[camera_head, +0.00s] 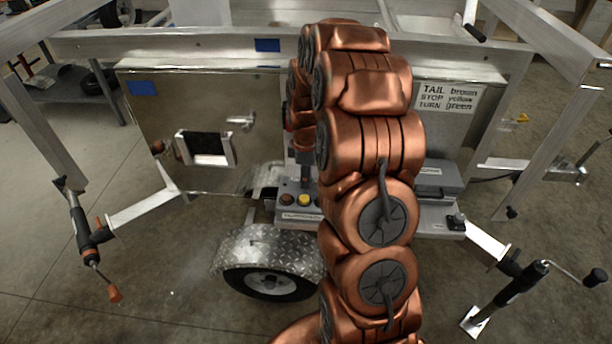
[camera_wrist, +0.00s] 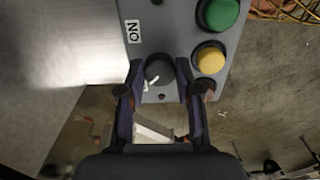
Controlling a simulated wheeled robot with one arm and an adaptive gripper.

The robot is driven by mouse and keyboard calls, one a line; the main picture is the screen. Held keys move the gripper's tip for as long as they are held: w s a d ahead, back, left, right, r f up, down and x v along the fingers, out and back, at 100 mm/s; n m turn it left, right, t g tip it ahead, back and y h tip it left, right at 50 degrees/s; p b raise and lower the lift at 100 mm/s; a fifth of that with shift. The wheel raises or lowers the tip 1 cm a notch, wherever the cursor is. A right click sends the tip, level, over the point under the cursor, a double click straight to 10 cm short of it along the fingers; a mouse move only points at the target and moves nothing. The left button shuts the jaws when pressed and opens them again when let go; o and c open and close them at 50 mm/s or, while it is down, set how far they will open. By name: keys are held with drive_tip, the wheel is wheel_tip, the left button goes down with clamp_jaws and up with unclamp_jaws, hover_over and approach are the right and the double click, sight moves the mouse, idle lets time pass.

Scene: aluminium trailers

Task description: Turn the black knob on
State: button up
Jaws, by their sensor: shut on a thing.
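The black knob (camera_wrist: 158,68) sits on a grey control panel (camera_wrist: 168,28) in the wrist view. A white mark shows on its lower part, pointing to the lower left. My gripper (camera_wrist: 159,78) has one dark finger on each side of the knob and is shut on it. An "ON" label (camera_wrist: 133,31) is above and to the left of the knob.
A yellow button (camera_wrist: 210,60) and a green button (camera_wrist: 218,13) are right of the knob, close to my right finger. In the head view, a trailer wheel under a metal fender (camera_head: 262,249) stands left of my arm. A jack (camera_head: 515,285) stands at right.

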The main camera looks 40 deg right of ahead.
clamp_jaws()
drive_tip(key=shift+f, duration=0.1)
drive_tip(key=m+b, duration=0.2)
drive_tip(key=shift+f+m+b, duration=0.1)
drive_tip(key=shift+m+b, duration=0.2)
drive_tip(key=shift+m, duration=0.1)
drive_tip(key=m+b, duration=0.3)
drive_tip(key=m, duration=0.2)
drive_tip(key=m+b, duration=0.2)
drive_tip(key=m, duration=0.3)
drive_tip(key=shift+m, duration=0.4)
drive_tip(key=shift+m+b, duration=0.55)
drive_tip(key=shift+m, duration=1.65)
